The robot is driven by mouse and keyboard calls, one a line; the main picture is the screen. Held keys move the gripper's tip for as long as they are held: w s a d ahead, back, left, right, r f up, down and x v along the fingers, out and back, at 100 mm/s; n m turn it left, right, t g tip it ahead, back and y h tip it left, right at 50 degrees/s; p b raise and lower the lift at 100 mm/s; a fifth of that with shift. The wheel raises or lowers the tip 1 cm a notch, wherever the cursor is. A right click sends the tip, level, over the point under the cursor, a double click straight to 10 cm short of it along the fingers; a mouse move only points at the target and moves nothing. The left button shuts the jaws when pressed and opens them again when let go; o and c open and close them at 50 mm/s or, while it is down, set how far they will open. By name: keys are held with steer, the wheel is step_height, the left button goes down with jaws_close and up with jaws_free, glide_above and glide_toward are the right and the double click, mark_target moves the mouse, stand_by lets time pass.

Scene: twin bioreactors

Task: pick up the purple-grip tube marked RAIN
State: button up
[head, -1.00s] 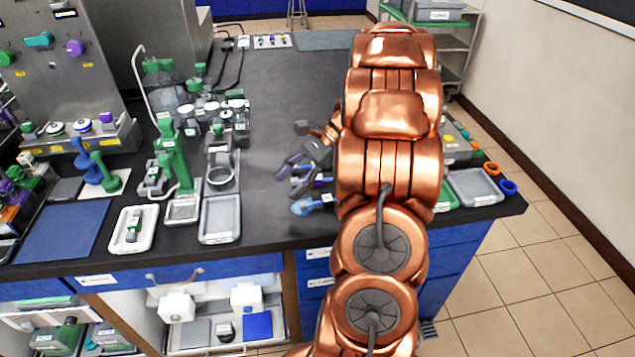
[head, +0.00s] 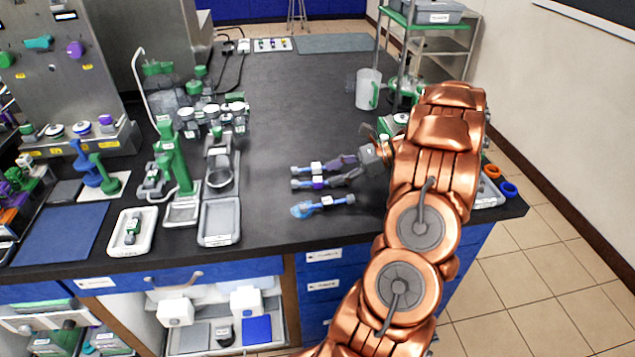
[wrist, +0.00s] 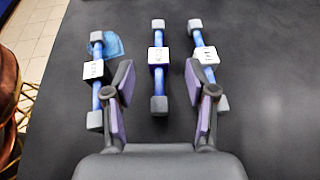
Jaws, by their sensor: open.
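Three blue tubes with grey ends lie side by side on the dark bench. The middle tube (head: 317,183) has a purple grip block under its white label; it also shows in the wrist view (wrist: 158,56). The left tube (wrist: 93,70) and right tube (wrist: 206,56) flank it in the wrist view. The label writing is too small to read surely. My gripper (wrist: 158,72) is open and empty, its purple-padded fingers on either side of the middle tube's line. In the head view my gripper (head: 347,171) is at the tubes' right ends. Its height above the bench is unclear.
A translucent blue item (head: 302,210) lies at the nearest tube's left end. Grey trays (head: 220,221) and a green stand (head: 173,160) are to the left.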

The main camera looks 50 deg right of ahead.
mark_target(317, 179)
steer(key=shift+p+x, duration=0.6)
steer(key=shift+x, duration=1.9)
steer(key=shift+s, duration=0.1)
steer(key=shift+c, duration=0.2)
jaws_close()
